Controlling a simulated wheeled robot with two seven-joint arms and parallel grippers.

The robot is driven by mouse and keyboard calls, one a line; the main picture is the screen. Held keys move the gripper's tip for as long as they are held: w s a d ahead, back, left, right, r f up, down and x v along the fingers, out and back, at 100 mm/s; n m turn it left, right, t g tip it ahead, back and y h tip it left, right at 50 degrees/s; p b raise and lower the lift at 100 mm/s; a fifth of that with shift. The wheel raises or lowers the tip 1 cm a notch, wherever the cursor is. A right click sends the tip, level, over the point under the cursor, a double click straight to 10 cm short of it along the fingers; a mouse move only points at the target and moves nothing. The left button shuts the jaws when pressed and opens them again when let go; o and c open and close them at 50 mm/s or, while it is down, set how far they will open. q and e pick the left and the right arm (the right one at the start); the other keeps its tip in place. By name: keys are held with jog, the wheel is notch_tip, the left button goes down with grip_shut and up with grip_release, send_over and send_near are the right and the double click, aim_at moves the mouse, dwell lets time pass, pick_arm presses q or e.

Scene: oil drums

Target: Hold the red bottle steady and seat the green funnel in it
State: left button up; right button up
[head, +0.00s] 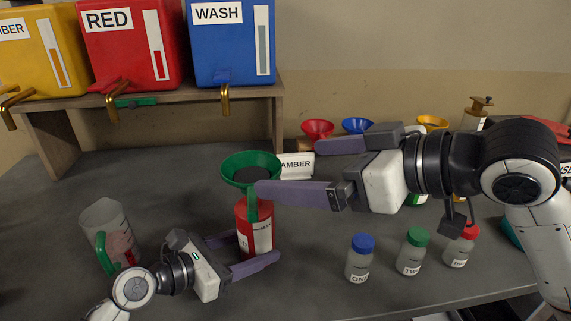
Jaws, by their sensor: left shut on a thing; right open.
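The red bottle (262,238) stands upright on the grey table with a white label on its side. My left gripper (250,250) is shut on its body, one finger on each side. The green funnel (250,165) is at the bottle's top, wide mouth up, with a green strip running down in front of the bottle's upper part. I cannot tell how deep its spout sits, as the bottle's mouth is hidden. My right gripper (287,170) is open to the right of the funnel; its lower finger overlaps the funnel's lower part in the picture.
A clear jug (108,235) with a green handle stands at left. Small jars with blue (362,243), green (417,237) and red caps stand at right. An AMBER sign (297,166) and more funnels are behind. A shelf (150,97) holds yellow, red and blue tanks.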

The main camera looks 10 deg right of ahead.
dwell(0.4)
pick_arm(q)
jog(key=o, duration=0.9)
jog(key=shift+c, duration=0.2)
